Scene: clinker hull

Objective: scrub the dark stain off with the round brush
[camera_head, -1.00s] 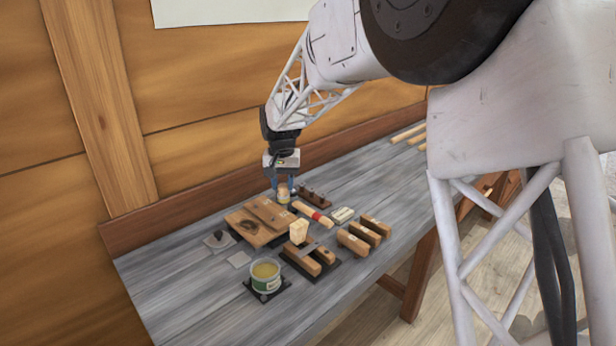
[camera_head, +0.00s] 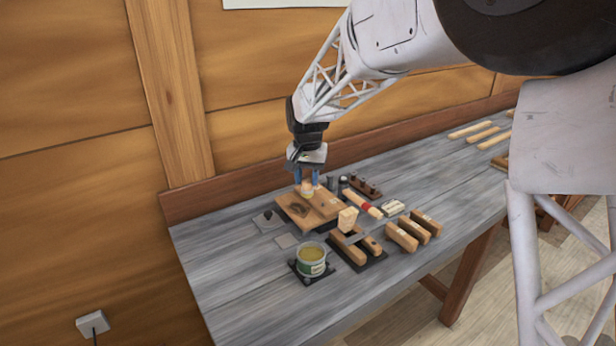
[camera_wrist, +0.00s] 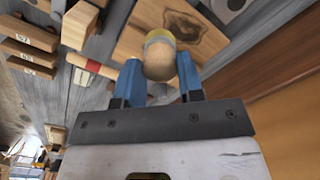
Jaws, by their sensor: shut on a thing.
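My gripper (camera_head: 306,182) has blue fingers shut on the round brush (camera_head: 307,190), over the far part of the wooden board (camera_head: 322,205). In the wrist view the brush (camera_wrist: 160,62) shows a rounded wooden knob with a yellow band, between the fingers (camera_wrist: 160,75). The dark stain (camera_head: 298,210) is a brown patch on the left part of the board, left of and nearer than the brush. It also shows in the wrist view (camera_wrist: 183,20), beyond the brush. The bristles are hidden, so I cannot tell whether they touch the board.
A green tin with yellowish contents (camera_head: 312,257) stands in front of the board. A pale block (camera_head: 347,219), a red-banded wooden handle (camera_head: 366,204) and several wooden blocks (camera_head: 402,235) lie to the right. The bench's left front (camera_head: 225,270) is clear.

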